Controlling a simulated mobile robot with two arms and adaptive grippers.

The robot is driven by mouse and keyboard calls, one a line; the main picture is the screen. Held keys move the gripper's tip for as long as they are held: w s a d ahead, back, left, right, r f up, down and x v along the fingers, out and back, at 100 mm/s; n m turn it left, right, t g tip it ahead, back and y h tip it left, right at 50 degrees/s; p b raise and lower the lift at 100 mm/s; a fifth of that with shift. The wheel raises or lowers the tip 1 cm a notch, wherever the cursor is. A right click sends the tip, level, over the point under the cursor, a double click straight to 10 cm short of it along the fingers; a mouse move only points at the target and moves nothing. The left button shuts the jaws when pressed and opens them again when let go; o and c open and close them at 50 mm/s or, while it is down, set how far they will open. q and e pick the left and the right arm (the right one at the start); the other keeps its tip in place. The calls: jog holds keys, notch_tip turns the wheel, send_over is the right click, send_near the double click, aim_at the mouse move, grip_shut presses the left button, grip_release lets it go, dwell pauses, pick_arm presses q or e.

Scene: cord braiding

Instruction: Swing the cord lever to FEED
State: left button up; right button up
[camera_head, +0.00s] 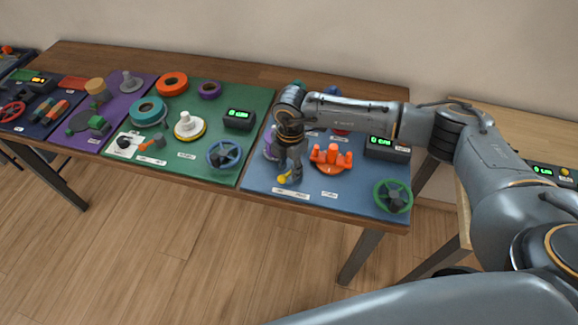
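My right gripper (289,178) reaches in from the right and points down over the front left part of the blue panel (346,196). A small lever with a yellow tip (283,180) shows right at its fingertips. I cannot tell whether the fingers touch it, or whether they are open or shut. The gripper hides most of this lever. A white label strip (291,193) lies just in front of it, but its print is too small to read, so I cannot tell which position is FEED. My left gripper is not in view.
An orange multi-armed part (331,157), a green handwheel (393,196) and a black display box (387,149) stand on the blue panel. To the left, a green panel (190,168) holds a blue handwheel (224,154) and several spools. My forearm crosses above the panel's back right.

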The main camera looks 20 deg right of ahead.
jog(key=shift+f, duration=0.55)
grip_shut()
